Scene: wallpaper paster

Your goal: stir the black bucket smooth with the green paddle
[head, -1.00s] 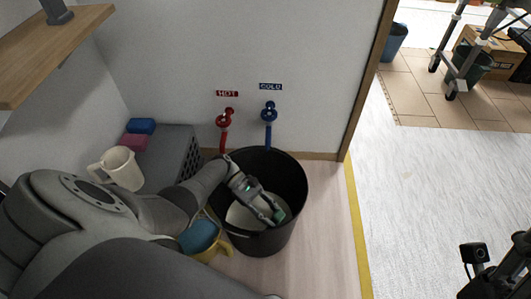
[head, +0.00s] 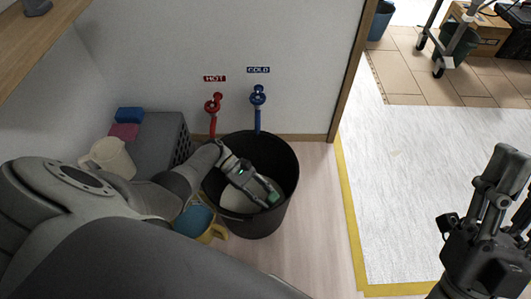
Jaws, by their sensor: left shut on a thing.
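The black bucket (head: 262,222) stands on the floor against the wall, below the taps, with pale paste (head: 236,201) inside. My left gripper (head: 268,194) reaches down into the bucket from the left and is shut on the green paddle (head: 273,198). Only a small green part of the paddle shows at the fingertips; the rest is hidden by the gripper or the paste. My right gripper (head: 508,178) is at the right edge, away from the bucket, over the pale floor; its jaw opening is unclear.
A red hot tap (head: 213,103) and a blue cold tap (head: 258,96) are on the wall behind the bucket. A white jug (head: 112,158), a grey crate (head: 160,140) and a yellow container with blue inside (head: 194,221) are to the left. Floor right of the bucket is clear.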

